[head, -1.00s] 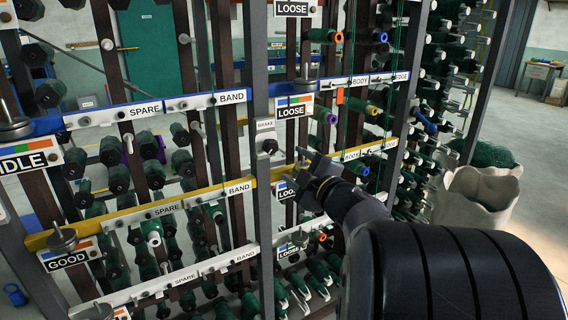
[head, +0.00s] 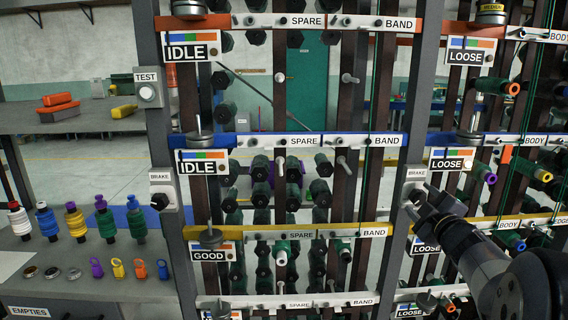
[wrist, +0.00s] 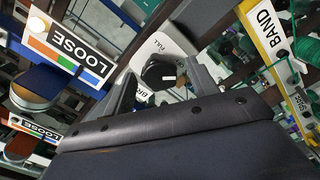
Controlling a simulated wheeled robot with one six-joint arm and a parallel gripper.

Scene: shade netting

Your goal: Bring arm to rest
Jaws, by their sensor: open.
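My gripper (head: 424,205) is at the end of my arm, which reaches in from the lower right in the head view. Its fingers overlap the lower part of a grey plate labelled BRAKE (head: 414,174) on a dark upright. In the wrist view my gripper (wrist: 166,88) is open, with its two fingers apart. A black knob (wrist: 158,72) on the pale brake plate (wrist: 157,45) shows between the fingers. Whether a finger touches the knob I cannot tell. Nothing is held.
The creel rack's uprights and coloured rails (head: 290,231) stand close around my arm. A second BRAKE plate (head: 163,188) is on the left upright. A shelf (head: 80,277) with bobbins and small coloured clips is at left. LOOSE signs (wrist: 68,47) show beside the gripper.

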